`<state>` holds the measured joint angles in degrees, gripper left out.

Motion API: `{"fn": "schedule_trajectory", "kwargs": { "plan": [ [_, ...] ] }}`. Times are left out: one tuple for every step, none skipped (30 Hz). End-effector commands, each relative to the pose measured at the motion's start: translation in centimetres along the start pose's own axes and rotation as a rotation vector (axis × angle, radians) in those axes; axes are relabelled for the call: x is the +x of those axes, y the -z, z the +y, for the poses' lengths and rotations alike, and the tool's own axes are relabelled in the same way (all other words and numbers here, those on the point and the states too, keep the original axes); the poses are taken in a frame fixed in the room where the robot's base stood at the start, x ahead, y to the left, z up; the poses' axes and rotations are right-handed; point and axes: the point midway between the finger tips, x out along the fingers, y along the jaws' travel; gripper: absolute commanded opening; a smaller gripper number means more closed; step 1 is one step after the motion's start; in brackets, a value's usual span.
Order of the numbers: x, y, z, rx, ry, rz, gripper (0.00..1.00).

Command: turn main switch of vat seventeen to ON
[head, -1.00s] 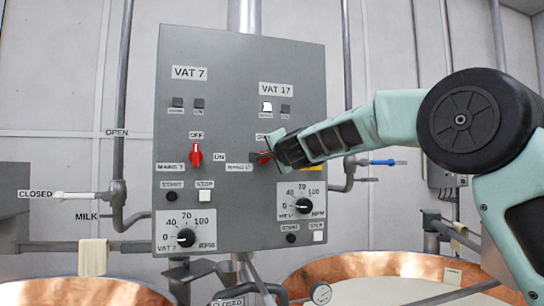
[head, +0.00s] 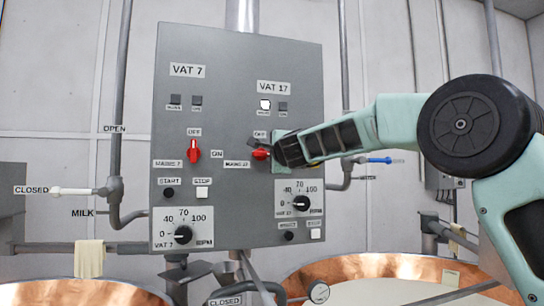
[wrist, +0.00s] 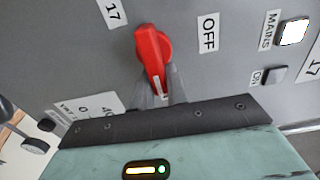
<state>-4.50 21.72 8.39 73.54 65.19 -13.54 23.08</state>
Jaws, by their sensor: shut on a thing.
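The red main switch of vat seventeen (head: 261,154) sits on the right half of the grey panel, below the VAT 17 label (head: 274,87). In the wrist view the red knob (wrist: 152,55) has its white-marked end pointing down, about a quarter turn from the OFF label (wrist: 208,34). Its ON label does not show; my gripper covers that side in the head view. My gripper (head: 270,152) is at the panel, shut on the knob; in the wrist view the grey fingers (wrist: 160,92) are at the knob's lower end. The MAINS lamp (head: 265,104) is lit white.
Vat 7's red switch (head: 194,150) stands upright towards its OFF label on the left. Below my gripper is a speed dial (head: 301,203) with small buttons. Pipes flank the panel, with a blue-handled valve (head: 379,160) at right. Copper vats (head: 290,284) stand below.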

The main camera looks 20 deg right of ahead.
Motion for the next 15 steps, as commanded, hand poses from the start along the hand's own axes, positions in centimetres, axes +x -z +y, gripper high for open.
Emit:
{"fn": "schedule_trajectory", "kwargs": {
  "plan": [
    [0.04,-0.01,0.24,0.003,-0.004,0.0,0.0],
    [0.04,0.0,0.25,0.003,-0.004,0.0,0.0],
    [0.04,0.0,0.25,0.003,-0.004,0.0,0.0],
    [0.04,0.0,0.26,0.003,-0.004,0.0,0.0],
    [0.04,0.0,0.26,0.003,-0.004,0.0,0.0],
    [0.04,0.0,0.26,0.003,-0.004,0.0,0.0],
    [0.05,0.0,0.27,0.003,-0.004,0.0,0.0],
    [0.05,0.0,0.27,0.003,-0.004,0.0,0.0],
    [0.05,0.0,0.27,0.003,-0.004,0.0,0.26],
    [0.04,0.0,0.26,0.003,-0.004,0.0,0.34],
    [0.04,0.01,0.24,0.003,-0.004,0.0,0.36],
    [0.04,0.0,0.22,0.002,-0.003,0.0,0.36],
    [0.03,0.01,0.2,0.002,-0.003,0.0,0.36],
    [0.03,0.01,0.18,0.002,-0.003,0.0,0.36],
    [0.03,0.01,0.16,0.002,-0.003,0.0,0.36]
  ]
}}
